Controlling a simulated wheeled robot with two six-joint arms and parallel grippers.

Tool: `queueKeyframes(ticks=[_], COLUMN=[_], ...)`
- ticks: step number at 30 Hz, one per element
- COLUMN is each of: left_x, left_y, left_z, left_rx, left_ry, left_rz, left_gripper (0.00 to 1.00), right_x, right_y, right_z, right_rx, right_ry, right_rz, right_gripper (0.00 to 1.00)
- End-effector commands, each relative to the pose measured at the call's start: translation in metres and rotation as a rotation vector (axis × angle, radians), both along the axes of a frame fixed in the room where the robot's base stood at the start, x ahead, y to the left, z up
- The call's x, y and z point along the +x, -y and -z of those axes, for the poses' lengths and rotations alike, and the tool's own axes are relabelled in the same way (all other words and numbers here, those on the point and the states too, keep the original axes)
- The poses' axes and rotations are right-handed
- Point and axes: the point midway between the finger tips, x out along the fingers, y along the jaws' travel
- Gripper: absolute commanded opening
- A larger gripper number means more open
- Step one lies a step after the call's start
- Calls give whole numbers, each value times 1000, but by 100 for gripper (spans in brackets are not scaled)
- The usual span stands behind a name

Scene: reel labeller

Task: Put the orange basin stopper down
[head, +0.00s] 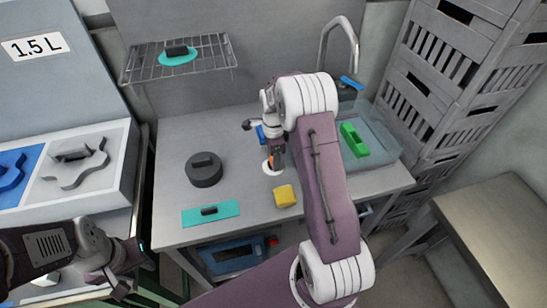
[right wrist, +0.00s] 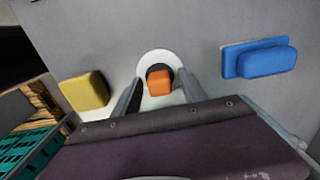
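The orange basin stopper (head: 271,160) is at the white round disc (head: 268,168) on the grey counter. In the right wrist view the stopper (right wrist: 159,83) shows its orange top, with a dark round part behind it, over the white disc (right wrist: 146,60). My right gripper (head: 272,150) points down over it. Its fingers stand on either side of the orange top, with narrow gaps showing, so it looks open. Whether the stopper's underside touches the disc is hidden. My left gripper (head: 130,268) is at the lower left, away from the counter; its fingers are unclear.
A yellow block (head: 285,196) and a blue block (right wrist: 260,60) lie close beside the disc. A dark round lidded thing (head: 204,169) and a teal plate (head: 210,213) are further left. The sink basin (head: 375,140) with a green block (head: 354,140) is right.

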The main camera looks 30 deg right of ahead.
Motion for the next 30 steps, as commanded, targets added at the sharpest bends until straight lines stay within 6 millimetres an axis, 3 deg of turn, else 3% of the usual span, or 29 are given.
queueKeyframes(ticks=[7, 15, 21, 28, 30], left_x=[0, 0, 0, 0, 0], left_y=[0, 0, 0, 0, 0], left_z=[-2, -5, -8, -8, -8], left_rx=[0, 0, 0, 0, 0], left_ry=[0, 0, 0, 0, 0], left_rz=[0, 0, 0, 0, 0], left_gripper=[36, 36, 36, 36, 36], right_x=[1, 2, 1, -1, -8], right_y=[0, 0, 0, -1, -11], right_z=[-12, -82, -116, -124, -121], right_rx=[-1, -1, 0, 0, 1], right_ry=[3, 6, 2, 0, 3], right_rz=[0, 0, 0, -13, -113], right_gripper=[50, 50, 50, 50, 50])
